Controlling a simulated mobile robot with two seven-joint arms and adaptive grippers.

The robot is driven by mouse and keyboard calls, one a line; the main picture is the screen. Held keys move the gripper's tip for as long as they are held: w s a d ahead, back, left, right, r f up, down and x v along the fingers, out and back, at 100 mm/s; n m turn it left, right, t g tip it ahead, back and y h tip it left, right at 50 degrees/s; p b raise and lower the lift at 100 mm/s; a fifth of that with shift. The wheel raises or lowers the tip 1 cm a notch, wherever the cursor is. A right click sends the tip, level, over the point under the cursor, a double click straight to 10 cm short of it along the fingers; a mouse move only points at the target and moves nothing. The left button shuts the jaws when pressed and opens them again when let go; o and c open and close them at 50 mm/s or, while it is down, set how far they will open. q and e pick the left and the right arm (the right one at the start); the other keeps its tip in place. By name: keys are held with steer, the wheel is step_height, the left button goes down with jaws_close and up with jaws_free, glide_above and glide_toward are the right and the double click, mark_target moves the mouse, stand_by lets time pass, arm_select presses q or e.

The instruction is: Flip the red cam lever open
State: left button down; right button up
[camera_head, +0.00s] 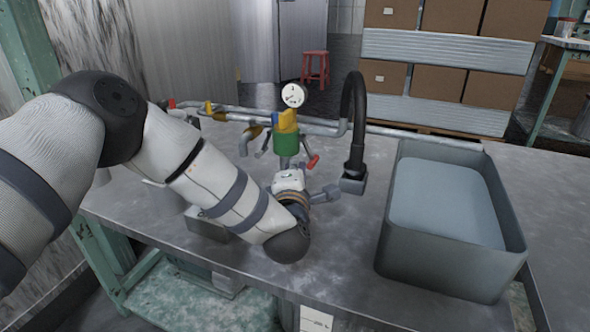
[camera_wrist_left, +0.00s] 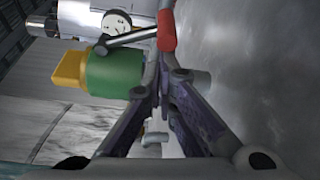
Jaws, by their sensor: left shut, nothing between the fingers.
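The red cam lever (camera_head: 313,161) shows as a short red grip on a grey arm, right of the green body with a yellow top (camera_head: 285,146) on the pipework. In the left wrist view the red grip (camera_wrist_left: 166,30) is at top centre, beside the green body (camera_wrist_left: 112,74). My left gripper (camera_wrist_left: 162,78) is shut and empty, its fingertips just below the red grip in that picture. I cannot tell whether they touch it. In the head view my left wrist and hand hide the fingertips and the fitting's lower part. My right gripper is not in view.
A white dial gauge (camera_head: 292,95) stands above the fitting. A black hose (camera_head: 356,120) curves up on its right. A grey open bin (camera_head: 450,262) stands at the table's right. Pipes run along the back. The metal table (camera_head: 345,262) is clear between hand and bin.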

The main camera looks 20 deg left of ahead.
mark_target(311, 163)
arm_select(q)
steer(key=shift+d+n, duration=0.2)
steer(key=shift+n, duration=0.1)
steer(key=d+n+p, duration=0.1)
steer(key=d+n+g+h+p, duration=0.1)
steer(key=n, duration=0.1)
steer(key=shift+r+n+p, duration=0.3)
steer(key=shift+r, duration=0.05)
steer(key=shift+d+r+n+g+h+p, duration=0.2)
steer(key=shift+d+n+h, duration=0.1)
steer(key=shift+n, duration=0.2)
steer(key=shift+d+r+n+g+h+p, duration=0.1)
steer(key=shift+d+n+h+p, duration=0.15)
steer(key=shift+n, duration=0.25)
steer(key=shift+d+r+n+h, duration=0.35)
steer(key=shift+d+n+h, duration=0.15)
steer(key=shift+n, duration=0.5)
steer(key=shift+s, duration=0.2)
